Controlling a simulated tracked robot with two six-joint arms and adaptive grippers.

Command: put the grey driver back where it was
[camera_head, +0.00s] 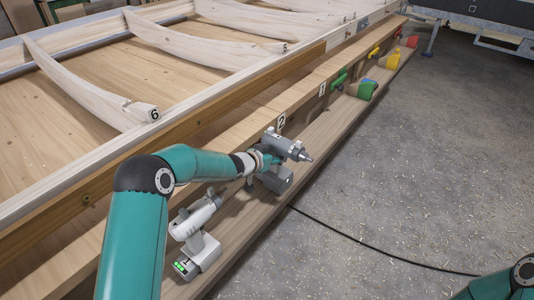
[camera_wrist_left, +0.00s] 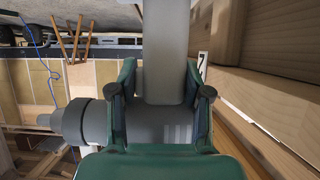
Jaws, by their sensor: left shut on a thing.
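The grey driver (camera_head: 285,147) is upright over the lower ledge, beside the label 2 (camera_head: 281,121), with its chuck pointing right. Its battery foot is close to the ledge; I cannot tell if it touches. My left gripper (camera_head: 264,160) is shut on the grey driver. In the left wrist view, the fingers of my left gripper (camera_wrist_left: 160,100) close around the grey driver (camera_wrist_left: 155,122). The label 2 (camera_wrist_left: 203,66) shows there beside the driver. My right gripper is out of view; only a bit of the right arm shows at the bottom right.
A white driver (camera_head: 196,232) with green lights on its battery stands on the ledge (camera_head: 320,145), near my left arm. Green, blue, yellow and red tools (camera_head: 367,89) stand farther along, past label 1 (camera_head: 321,89). A black cable (camera_head: 370,246) crosses the otherwise open floor.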

